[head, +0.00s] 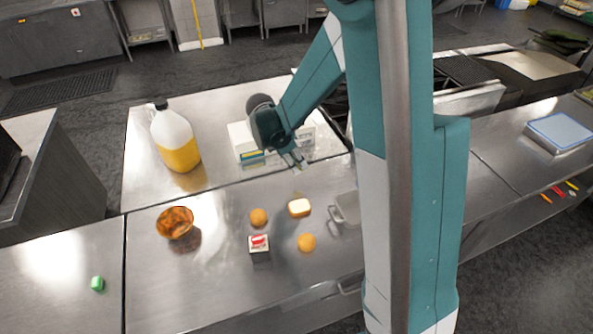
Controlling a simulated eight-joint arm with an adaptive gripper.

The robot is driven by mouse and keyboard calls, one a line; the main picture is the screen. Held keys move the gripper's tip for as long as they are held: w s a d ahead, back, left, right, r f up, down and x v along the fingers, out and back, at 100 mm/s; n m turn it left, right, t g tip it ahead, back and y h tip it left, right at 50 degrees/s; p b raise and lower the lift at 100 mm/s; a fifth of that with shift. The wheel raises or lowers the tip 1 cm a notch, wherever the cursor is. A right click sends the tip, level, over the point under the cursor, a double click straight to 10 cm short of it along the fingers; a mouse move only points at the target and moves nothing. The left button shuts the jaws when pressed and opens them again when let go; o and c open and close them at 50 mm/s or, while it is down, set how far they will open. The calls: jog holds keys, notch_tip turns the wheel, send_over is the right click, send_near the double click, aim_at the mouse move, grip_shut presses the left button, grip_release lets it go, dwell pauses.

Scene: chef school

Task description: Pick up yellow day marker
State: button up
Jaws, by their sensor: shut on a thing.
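My gripper (294,162) is low over the steel counter, pointing down beside the right part of a white box (240,138). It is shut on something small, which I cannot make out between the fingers. The box has a yellow and blue patch (252,157) on its front left. I cannot tell whether the yellow there is a day marker. A thin yellow stick (571,185) lies far right, near an orange one (546,199) and a red one (558,191). My arm covers part of the counter behind it.
A jug of yellow liquid (178,148) stands left of the box. A green item (97,284) lies front left.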

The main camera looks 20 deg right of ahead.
jog(key=shift+r, duration=1.55)
jog(key=shift+a, duration=0.15)
